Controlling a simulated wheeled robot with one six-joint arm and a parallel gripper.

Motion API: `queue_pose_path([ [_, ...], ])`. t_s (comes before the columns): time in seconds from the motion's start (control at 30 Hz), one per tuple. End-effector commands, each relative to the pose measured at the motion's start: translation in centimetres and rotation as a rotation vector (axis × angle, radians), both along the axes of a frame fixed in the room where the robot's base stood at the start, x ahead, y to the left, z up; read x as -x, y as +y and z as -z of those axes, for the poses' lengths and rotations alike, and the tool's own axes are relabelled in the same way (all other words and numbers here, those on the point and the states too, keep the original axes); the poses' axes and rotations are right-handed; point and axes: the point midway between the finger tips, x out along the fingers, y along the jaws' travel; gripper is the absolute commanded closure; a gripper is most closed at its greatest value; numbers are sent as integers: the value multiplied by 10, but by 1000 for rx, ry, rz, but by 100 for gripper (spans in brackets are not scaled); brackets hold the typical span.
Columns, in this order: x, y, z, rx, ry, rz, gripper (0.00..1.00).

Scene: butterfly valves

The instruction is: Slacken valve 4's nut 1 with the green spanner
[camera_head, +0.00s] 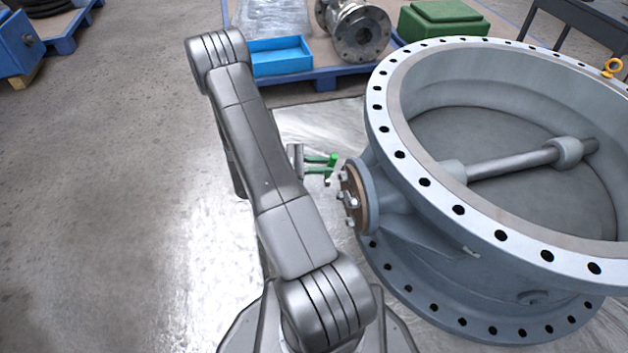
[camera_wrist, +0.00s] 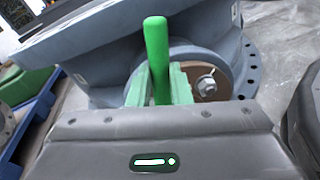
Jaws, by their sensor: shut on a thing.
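The large grey butterfly valve (camera_head: 440,225) lies flat at the right, its side flange (camera_head: 358,195) facing my arm. Several silver nuts and bolts show on that flange, one nut (camera_head: 342,196) near its left edge; which is nut 1 I cannot tell. In the wrist view one nut (camera_wrist: 206,84) shows right of my fingers. My gripper (camera_head: 319,165) is left of the flange, its green fingers shut on the green spanner (camera_head: 333,159). In the wrist view the spanner (camera_wrist: 157,50) stands up between the fingers of my gripper (camera_wrist: 160,88).
A blue tray (camera_head: 280,57), a flanged pipe piece (camera_head: 357,32) and a green case (camera_head: 443,18) stand on a blue pallet behind. A dark table (camera_head: 590,15) is at the top right.

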Motion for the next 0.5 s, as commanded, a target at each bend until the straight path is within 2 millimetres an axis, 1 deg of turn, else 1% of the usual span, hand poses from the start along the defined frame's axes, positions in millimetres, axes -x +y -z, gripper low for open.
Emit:
queue_pose_path([
  [0.03,0,7,15,39,-1,-53,100],
  [0.07,-2,11,19,56,-6,-82,100],
  [0.13,-4,18,23,88,-17,-132,100],
  [0.23,-5,22,26,109,-26,-169,100],
  [0.37,-8,17,24,114,-29,-177,100],
  [0.5,-11,4,24,114,-28,-174,100],
])
